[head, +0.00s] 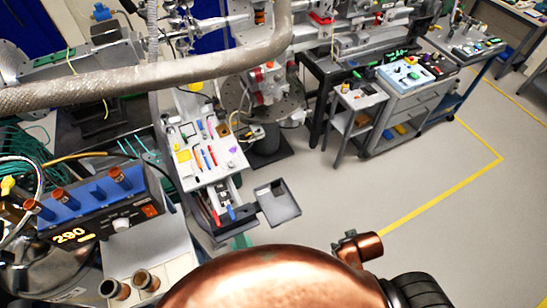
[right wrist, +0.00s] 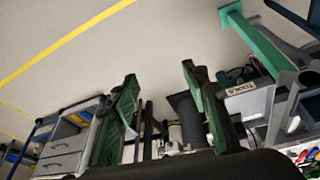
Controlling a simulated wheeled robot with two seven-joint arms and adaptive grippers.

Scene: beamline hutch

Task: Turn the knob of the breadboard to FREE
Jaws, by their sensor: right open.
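I cannot make out the breadboard's knob or a FREE mark in either view. In the head view, a pale board (head: 181,158) with several small coloured tools lies on a narrow cart left of centre; I cannot tell whether it is the breadboard. My right gripper (right wrist: 159,72) shows in the right wrist view with its two green and dark fingers wide apart. Nothing is held between them. To its right is a grey part with a small dark-lettered label (right wrist: 241,89), too small to read. My left gripper is not in view.
A large copper-coloured rounded vessel (head: 270,280) fills the bottom of the head view. A blue controller (head: 95,212) reading 290 stands at left. A thick braided hose (head: 170,78) crosses above. A drawer cart (head: 405,95) stands at upper right. The floor (head: 400,170) at right is clear.

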